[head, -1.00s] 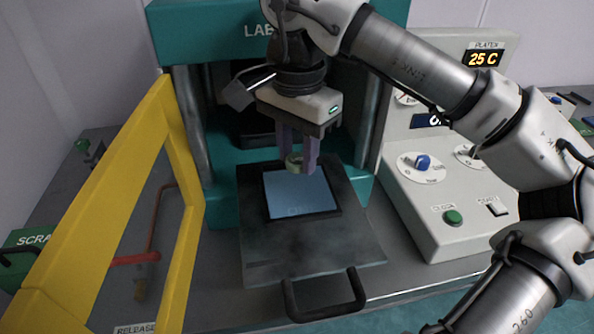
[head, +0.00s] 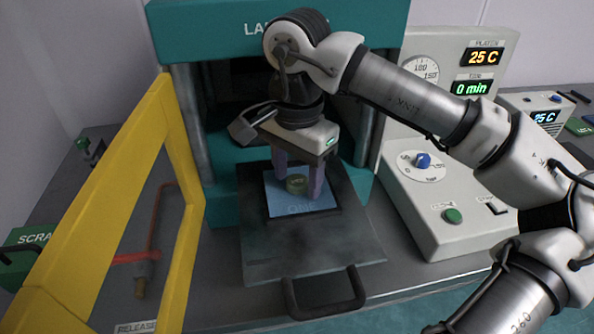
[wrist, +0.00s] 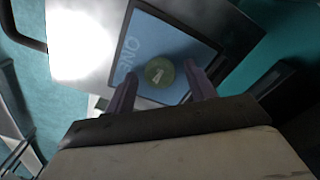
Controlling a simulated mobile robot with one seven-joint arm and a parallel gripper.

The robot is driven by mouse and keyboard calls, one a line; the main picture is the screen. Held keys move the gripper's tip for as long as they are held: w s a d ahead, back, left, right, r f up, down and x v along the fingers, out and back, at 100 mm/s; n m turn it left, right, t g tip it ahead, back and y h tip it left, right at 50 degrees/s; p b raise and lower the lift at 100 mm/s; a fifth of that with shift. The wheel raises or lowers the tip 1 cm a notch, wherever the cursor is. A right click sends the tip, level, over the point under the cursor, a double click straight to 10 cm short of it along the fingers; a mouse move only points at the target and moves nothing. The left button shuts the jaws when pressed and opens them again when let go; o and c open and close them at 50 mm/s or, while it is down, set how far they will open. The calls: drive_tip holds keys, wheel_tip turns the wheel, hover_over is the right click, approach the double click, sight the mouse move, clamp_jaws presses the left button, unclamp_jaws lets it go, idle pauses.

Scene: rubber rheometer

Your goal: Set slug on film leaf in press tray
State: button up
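The slug (head: 296,185), a small olive-green round piece, sits upright on the blue film leaf (head: 312,206). The film leaf lies in the recess of the dark press tray (head: 265,244). My gripper (head: 298,190) is low over the film, its two purple fingers on either side of the slug. In the wrist view, the slug (wrist: 160,72) shows gaps to both fingers, so the gripper is open around it. The film leaf (wrist: 160,35) carries pale lettering there, partly hidden by a finger.
The teal press (head: 178,28) stands behind and over the tray. A yellow guard frame (head: 100,175) is at the left. The control console (head: 440,200) with dial and green button is at the right. The tray's handle (head: 325,308) sticks out in front.

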sight(298, 180)
drive_tip(key=shift+r, duration=0.1)
wheel_tip(298, 180, up, 12)
idle(0.6)
idle(1.0)
